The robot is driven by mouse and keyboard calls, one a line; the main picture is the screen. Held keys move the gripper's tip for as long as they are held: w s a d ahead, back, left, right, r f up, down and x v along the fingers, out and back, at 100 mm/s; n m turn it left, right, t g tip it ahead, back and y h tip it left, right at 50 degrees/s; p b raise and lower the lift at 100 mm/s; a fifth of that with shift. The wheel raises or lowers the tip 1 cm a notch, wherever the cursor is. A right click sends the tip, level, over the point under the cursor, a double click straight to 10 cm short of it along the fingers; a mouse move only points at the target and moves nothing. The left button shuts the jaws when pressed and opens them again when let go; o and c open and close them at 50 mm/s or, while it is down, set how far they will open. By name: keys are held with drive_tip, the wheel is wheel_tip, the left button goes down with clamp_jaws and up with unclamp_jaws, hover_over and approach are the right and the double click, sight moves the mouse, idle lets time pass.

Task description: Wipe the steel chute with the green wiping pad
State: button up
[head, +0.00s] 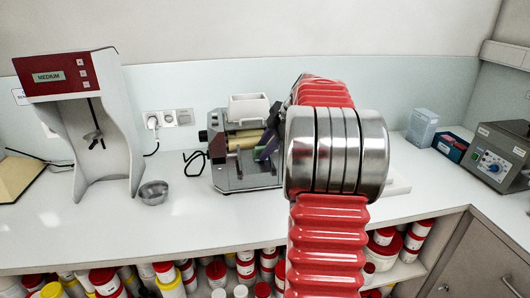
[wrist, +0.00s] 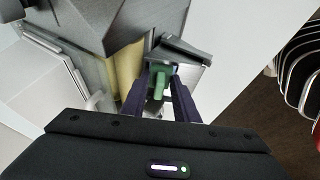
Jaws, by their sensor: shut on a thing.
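My gripper (wrist: 160,82) is shut on the green wiping pad (wrist: 160,87), which shows between its two dark purple fingers. In the head view my gripper (head: 267,147) is at the right part of the roller mill, mostly hidden by my red arm; only a sliver of green shows there. A grey metal piece (wrist: 186,50) that looks like the steel chute lies just beyond the fingertips in the wrist view. The pad is close to it, but I cannot tell whether they touch. The chute is not clear in the head view.
The mill (head: 240,176) has yellowish rollers (head: 245,138) and a white hopper (head: 248,107) on top. A steel bowl (head: 153,192) and a red-topped mixer (head: 75,77) stand to the left. A control box (head: 495,157) stands at the right. The counter between bowl and mill is mostly clear.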

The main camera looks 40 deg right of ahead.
sight(262, 167)
drive_tip(key=shift+w+r, duration=0.1)
drive_tip(key=shift+r, duration=0.05)
idle(0.5)
drive_tip(key=shift+s+a+f, duration=0.25)
drive_tip(key=shift+s+a, duration=0.05)
drive_tip(key=shift+s, duration=0.2)
drive_tip(key=shift+s+a+f, duration=0.3)
drive_tip(key=shift+s, duration=0.1)
drive_tip(key=shift+s, duration=0.1)
drive_tip(key=shift+s+a+f, duration=0.6)
drive_tip(key=shift+s+f, duration=0.15)
drive_tip(key=shift+s, duration=0.05)
wheel_tip(262, 167, up, 8)
drive_tip(key=shift+s+a, duration=0.3)
drive_tip(key=shift+s, duration=0.15)
drive_tip(key=shift+s, duration=0.1)
idle(1.0)
